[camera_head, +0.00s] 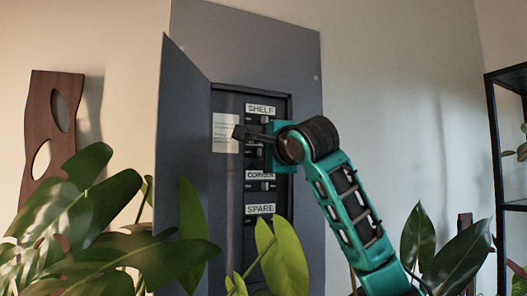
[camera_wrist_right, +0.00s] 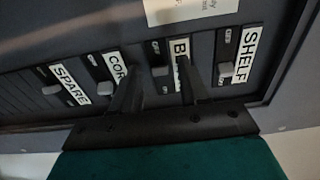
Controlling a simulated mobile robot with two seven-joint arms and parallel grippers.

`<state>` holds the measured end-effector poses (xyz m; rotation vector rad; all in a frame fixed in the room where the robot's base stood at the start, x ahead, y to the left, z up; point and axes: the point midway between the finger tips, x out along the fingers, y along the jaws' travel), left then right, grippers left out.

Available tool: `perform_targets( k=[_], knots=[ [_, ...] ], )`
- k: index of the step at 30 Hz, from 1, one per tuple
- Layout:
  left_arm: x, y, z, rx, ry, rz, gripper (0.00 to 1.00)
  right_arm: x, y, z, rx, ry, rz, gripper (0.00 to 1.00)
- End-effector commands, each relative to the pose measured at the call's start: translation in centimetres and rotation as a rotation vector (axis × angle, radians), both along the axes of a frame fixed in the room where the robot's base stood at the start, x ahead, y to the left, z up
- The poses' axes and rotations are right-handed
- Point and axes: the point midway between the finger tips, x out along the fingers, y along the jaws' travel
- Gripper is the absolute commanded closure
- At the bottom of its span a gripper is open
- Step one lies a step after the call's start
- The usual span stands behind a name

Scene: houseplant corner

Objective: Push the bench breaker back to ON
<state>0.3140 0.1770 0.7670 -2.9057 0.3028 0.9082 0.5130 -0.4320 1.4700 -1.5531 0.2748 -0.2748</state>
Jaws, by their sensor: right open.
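The bench breaker (camera_wrist_right: 160,71) is a small grey toggle in the right wrist view, beside a white label (camera_wrist_right: 181,50) of which a "B" shows; a finger covers the rest. My right gripper (camera_wrist_right: 158,64) is open and empty, with one dark finger on each side of this toggle; I cannot tell whether they touch it. I cannot read surely which end the toggle is at. In the head view my right gripper (camera_head: 240,132) is in front of the breaker row and hides most of the bench breaker. My left gripper is not in view.
The breaker panel (camera_head: 310,230) is grey, its door (camera_head: 180,130) swung open to the left. Shelf (camera_wrist_right: 226,69), corner (camera_wrist_right: 105,88) and spare (camera_wrist_right: 53,90) toggles are close by. Large leaves (camera_head: 285,262) rise before the panel's bottom. A black rack (camera_head: 492,130) stands right.

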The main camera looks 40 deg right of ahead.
Motion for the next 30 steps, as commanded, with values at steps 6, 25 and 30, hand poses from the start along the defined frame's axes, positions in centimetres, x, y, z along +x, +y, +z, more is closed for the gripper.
perform_targets(
  k=[6, 25, 30],
  knots=[
    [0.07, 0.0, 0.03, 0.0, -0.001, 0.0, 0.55, -0.02, 0.02, -0.01, 0.0, 0.0, 0.0, 0.7],
    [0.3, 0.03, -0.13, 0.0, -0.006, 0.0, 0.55, -0.03, -0.09, -0.18, 0.003, 0.003, 0.038, 1.0],
    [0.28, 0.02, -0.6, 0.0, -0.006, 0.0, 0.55, -0.21, -0.61, -0.23, 0.007, 0.004, 0.163, 1.0]
  ],
)
